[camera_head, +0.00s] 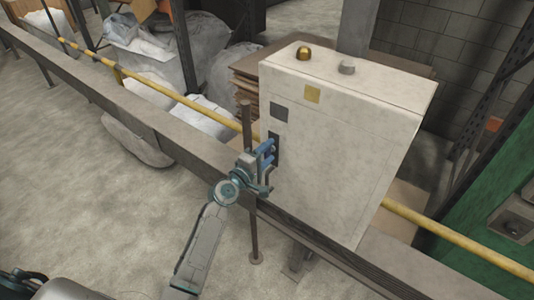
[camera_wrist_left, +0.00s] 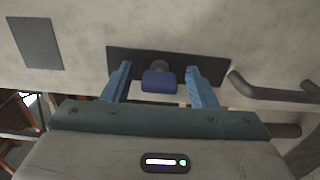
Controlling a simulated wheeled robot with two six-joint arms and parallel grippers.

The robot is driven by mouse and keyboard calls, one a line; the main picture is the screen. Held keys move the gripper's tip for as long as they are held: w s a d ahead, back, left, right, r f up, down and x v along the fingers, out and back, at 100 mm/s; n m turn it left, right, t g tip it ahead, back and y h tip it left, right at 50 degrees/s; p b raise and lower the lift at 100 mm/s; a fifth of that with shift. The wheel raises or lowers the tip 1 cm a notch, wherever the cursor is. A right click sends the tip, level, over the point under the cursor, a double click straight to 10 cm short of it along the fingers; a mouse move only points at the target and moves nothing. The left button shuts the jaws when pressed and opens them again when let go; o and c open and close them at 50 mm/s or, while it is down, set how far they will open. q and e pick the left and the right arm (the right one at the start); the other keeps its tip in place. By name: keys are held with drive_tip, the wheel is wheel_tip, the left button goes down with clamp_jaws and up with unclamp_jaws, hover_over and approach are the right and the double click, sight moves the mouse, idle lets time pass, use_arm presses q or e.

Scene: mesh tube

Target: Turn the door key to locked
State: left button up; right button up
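The door key has a blue bow (camera_wrist_left: 159,82) and stands out from a dark plate (camera_wrist_left: 205,64) on the face of a pale cabinet (camera_head: 340,150). In the left wrist view the bow lies wide and flat across the picture. My left gripper (camera_wrist_left: 159,88) is open, with one blue finger on each side of the key and a gap on both sides. In the head view the left gripper (camera_head: 270,155) is at the cabinet's left side, over the dark plate, and the key itself is hidden there.
A dark bar handle (camera_wrist_left: 270,90) sticks out from the cabinet right of the plate in the left wrist view. A yellow rail (camera_head: 190,100) and a grey beam (camera_head: 150,120) run past the cabinet. The floor at the left is clear.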

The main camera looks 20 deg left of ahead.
use_arm(q)
drive_tip(key=b+v, duration=0.2)
drive_tip(key=v, duration=0.8)
drive_tip(key=shift+s, duration=0.35)
drive_tip(key=shift+a, duration=0.15)
